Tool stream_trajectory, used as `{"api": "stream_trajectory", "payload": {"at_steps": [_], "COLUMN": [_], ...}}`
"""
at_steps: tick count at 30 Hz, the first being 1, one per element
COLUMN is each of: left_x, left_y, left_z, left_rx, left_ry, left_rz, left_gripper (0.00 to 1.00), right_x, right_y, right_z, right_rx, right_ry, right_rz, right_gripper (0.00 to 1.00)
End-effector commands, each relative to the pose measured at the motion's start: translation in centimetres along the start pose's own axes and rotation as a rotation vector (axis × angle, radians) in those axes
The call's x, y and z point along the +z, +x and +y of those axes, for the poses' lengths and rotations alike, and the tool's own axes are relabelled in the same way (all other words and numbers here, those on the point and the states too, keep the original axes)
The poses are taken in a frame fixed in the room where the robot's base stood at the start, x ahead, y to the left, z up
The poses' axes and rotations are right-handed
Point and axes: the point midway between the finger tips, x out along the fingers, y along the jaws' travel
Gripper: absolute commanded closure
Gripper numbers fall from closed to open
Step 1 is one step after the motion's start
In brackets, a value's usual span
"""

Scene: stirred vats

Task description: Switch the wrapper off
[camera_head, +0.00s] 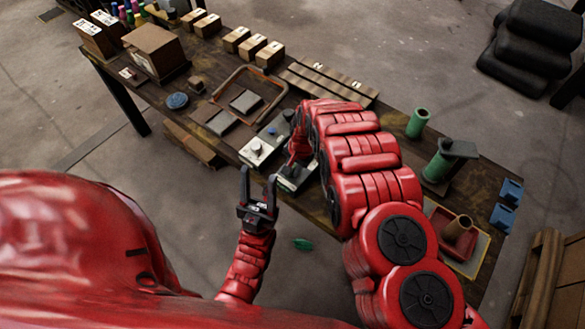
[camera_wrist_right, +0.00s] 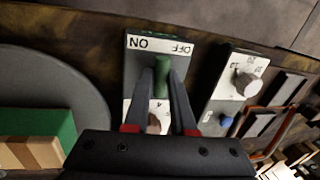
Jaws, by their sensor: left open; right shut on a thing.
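A switch box with a pale label plate (camera_wrist_right: 136,45) sits on the table, its ON and OFF marks upside down in the right wrist view. A green switch handle (camera_wrist_right: 162,85) stands on it, between the two marks as I see it. My right gripper (camera_wrist_right: 162,72) is shut on this handle, with one finger on each side. In the head view the box (camera_head: 291,184) is at the table's near edge, partly hidden by my right arm. My left gripper (camera_head: 257,178) is open and empty, in front of that edge.
A brown frame (camera_head: 247,72), several small boxes and a green cylinder (camera_head: 418,122) stand farther along. A green piece (camera_head: 302,244) lies on the floor.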

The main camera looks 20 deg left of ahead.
Motion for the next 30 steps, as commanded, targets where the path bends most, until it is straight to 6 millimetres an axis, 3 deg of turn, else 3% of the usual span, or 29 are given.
{"api": "stream_trajectory", "payload": {"at_steps": [18,30], "left_x": [-0.5,-0.8], "left_y": [3.0,4.7], "left_z": [-0.1,-0.2], "left_rx": [0.0,0.0], "left_ry": [0.0,0.0], "left_rz": [0.0,0.0], "left_gripper": [0.5,0.5], "right_x": [0.4,0.4], "right_y": [-0.2,-0.1], "right_z": [0.0,0.0], "right_rx": [0.002,0.0], "right_ry": [0.557,0.803], "right_rz": [0.111,0.162], "right_gripper": [1.0,1.0]}}
